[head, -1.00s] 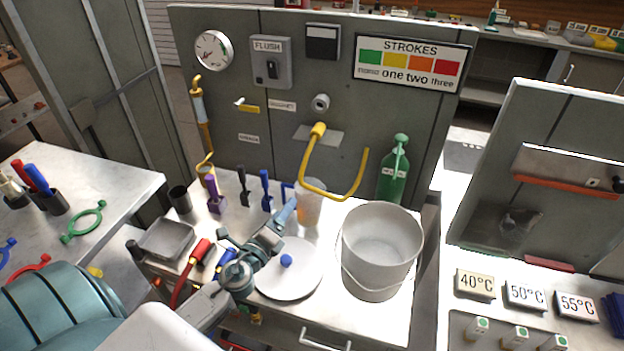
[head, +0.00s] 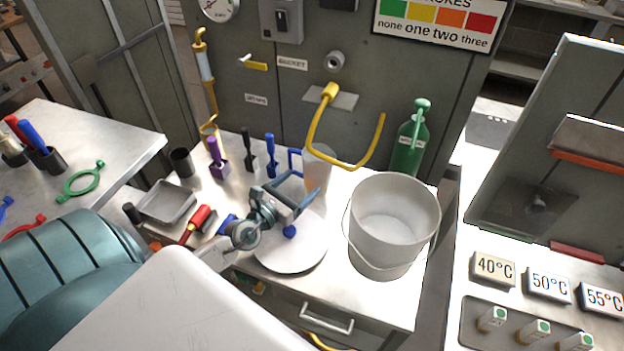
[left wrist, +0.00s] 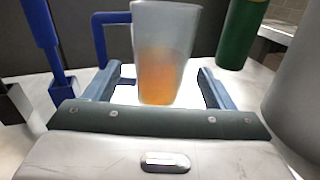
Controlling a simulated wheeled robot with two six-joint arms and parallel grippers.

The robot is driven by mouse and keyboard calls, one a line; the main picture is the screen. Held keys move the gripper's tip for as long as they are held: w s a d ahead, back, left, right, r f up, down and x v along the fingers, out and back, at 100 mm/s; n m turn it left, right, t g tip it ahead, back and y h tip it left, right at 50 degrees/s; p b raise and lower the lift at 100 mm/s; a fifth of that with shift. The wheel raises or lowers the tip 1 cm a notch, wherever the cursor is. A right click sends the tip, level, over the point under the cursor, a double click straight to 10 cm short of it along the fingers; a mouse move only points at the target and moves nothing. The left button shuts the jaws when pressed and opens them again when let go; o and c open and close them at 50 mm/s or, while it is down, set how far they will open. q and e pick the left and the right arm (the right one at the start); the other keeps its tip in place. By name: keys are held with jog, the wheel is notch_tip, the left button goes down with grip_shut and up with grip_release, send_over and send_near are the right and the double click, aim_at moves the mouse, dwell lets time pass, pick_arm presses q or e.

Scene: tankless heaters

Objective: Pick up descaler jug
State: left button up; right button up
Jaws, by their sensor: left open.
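The jug (head: 318,168) is translucent with orange liquid inside and a blue handle on its left. It stands upright on the white worktop, behind the round white lid. It also shows in the left wrist view (left wrist: 165,55), upright between my fingers as seen from there. My left gripper (head: 297,190) is open and empty in front of the jug, above the lid. In the left wrist view its two fingers (left wrist: 160,80) point toward the jug, one on each side of the picture of it. I cannot tell whether they reach around it. My right gripper is not in view.
A white bucket (head: 392,225) stands right of the jug, and a green bottle (head: 408,150) behind it. A yellow spout pipe (head: 345,163) hangs over the jug. Blue, black and purple tools (head: 271,155) stand to the left. The white lid (head: 290,257) lies in front.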

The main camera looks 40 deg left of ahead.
aim_at(308, 177)
pick_arm(q)
jog(key=shift+w, duration=0.3)
jog(key=shift+w+d+f+p, duration=0.1)
jog(key=shift+w+p, duration=0.2)
jog(key=shift+w, duration=0.55)
jog(key=w, duration=0.5)
jog(key=shift+d, duration=0.25)
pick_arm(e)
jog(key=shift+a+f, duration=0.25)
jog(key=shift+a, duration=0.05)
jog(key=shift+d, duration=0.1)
pick_arm(q)
jog(key=c, duration=1)
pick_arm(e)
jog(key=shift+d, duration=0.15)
pick_arm(q)
jog(key=shift+w+r, duration=0.1)
jog(key=shift+r, duration=0.1)
jog(key=shift+c, duration=0.2)
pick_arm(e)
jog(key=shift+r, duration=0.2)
